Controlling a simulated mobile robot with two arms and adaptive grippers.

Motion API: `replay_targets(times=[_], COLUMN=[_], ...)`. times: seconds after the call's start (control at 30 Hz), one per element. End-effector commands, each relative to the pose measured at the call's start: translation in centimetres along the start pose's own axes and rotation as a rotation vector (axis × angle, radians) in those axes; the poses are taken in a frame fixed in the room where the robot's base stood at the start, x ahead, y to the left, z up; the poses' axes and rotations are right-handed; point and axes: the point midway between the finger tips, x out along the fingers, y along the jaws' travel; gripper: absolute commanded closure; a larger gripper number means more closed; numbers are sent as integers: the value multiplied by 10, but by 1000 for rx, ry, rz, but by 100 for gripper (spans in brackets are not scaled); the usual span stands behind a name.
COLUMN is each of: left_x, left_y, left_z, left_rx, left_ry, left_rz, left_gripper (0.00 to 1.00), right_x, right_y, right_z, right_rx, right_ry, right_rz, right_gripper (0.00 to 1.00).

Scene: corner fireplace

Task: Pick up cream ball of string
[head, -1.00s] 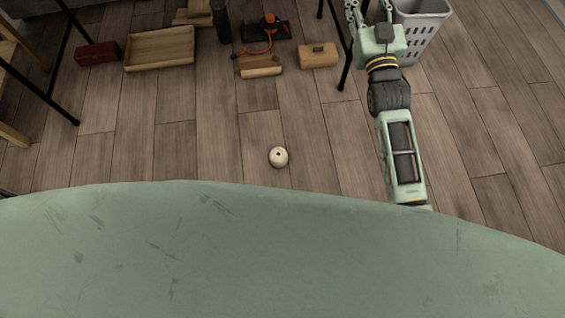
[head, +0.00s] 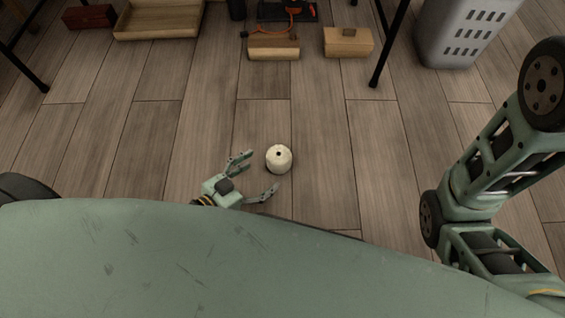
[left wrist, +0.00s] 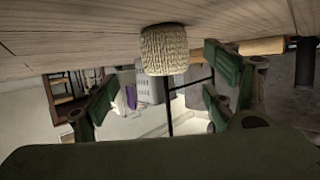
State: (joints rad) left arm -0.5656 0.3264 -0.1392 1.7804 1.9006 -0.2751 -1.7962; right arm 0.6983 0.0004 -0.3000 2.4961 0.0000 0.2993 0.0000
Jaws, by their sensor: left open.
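The cream ball of string (head: 279,160) stands on the wooden floor in the head view, just ahead of my own body. My left gripper (head: 259,172) is beside it on the lower left, open, with its two fingers spread toward the ball. The fingers look close to the ball but not closed on it. In the left wrist view the picture is upside down, and the woven ball (left wrist: 164,50) hangs at the top middle, roughly in line with the gap between the open fingers (left wrist: 160,88). My right arm shows at the right of the head view, but its gripper does not.
Wooden blocks (head: 348,42) and a wooden tray (head: 160,22) lie farther back. A grey laundry basket (head: 465,35) stands at the back right, near a black leg (head: 388,50). A red box (head: 90,16) is at the back left. The floor around the ball is clear.

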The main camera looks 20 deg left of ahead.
Motion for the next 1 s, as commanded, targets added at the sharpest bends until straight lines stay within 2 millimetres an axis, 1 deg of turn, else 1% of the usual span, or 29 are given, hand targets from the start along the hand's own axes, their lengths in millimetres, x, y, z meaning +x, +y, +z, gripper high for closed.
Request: replay_targets(times=[0.07,0.33,0.5,0.6,0.7,0.87,0.9,1.0], left_x=[7,36,62,72,77,77,77,76], left_y=[-1,-4,-9,-9,-8,-8,-8,-8], left_z=[-2,-2,0,1,1,1,1,1], left_rx=[1,2,1,0,1,1,1,0], left_ry=[5,4,5,3,3,2,3,3], left_rz=[0,0,1,0,0,0,0,0], left_gripper=[23,23,23,23,23,23,24,32], right_x=[2,9,11,10,10,10,10,10], right_y=[0,2,2,2,2,2,2,2], right_z=[-4,-1,0,0,0,0,0,0], right_rx=[0,0,0,0,0,0,0,0], right_ry=[11,8,8,8,8,8,8,8], right_rz=[-1,0,0,0,-1,-1,-1,-1], right_gripper=[60,60,60,60,60,60,60,60])
